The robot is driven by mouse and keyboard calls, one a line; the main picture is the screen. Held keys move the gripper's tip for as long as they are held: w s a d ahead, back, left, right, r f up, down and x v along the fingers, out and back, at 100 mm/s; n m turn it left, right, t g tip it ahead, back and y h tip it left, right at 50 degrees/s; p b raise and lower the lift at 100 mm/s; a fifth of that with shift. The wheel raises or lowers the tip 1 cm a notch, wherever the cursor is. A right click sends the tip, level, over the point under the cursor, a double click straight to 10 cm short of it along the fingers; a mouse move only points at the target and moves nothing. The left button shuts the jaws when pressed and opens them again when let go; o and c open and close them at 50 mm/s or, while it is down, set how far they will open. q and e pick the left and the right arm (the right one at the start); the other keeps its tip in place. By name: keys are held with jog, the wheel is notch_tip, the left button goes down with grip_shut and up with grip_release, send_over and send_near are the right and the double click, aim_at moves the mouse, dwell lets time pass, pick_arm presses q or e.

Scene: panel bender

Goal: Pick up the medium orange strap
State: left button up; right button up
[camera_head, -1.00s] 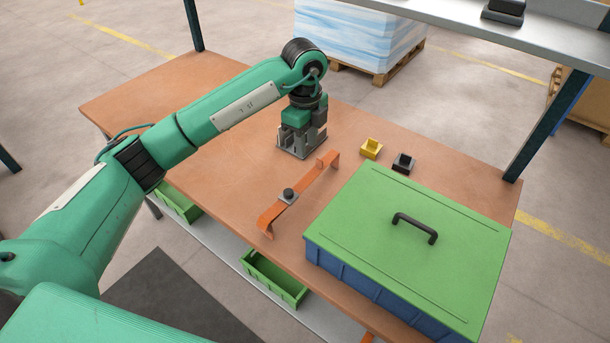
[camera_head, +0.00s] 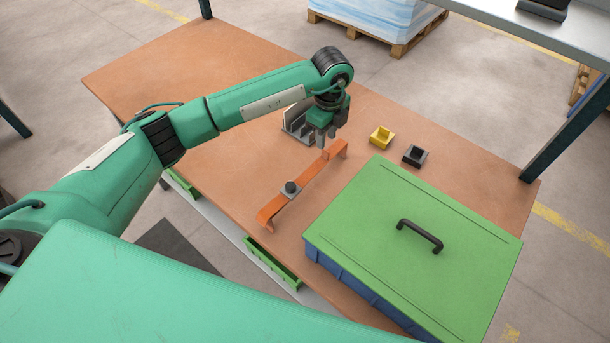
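My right gripper is not in view.
A grey metal holder (camera_head: 297,118) stands just behind and left of my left gripper. A yellow block (camera_head: 381,137) and a black block (camera_head: 414,155) lie to the right. A green-lidded blue box (camera_head: 375,235) fills the table's right front. The table's left is clear.

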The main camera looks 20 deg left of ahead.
aim_at(326, 151)
pick_arm(q)
jog(key=shift+f+p, duration=0.55)
jog(key=shift+p, duration=0.1)
notch_tip(326, 151, down, 3)
jog(key=shift+w+f+p, duration=0.15)
jog(key=shift+f+p, duration=0.05)
jog(key=shift+p, duration=0.55)
jog(key=shift+f, duration=0.35)
grip_shut()
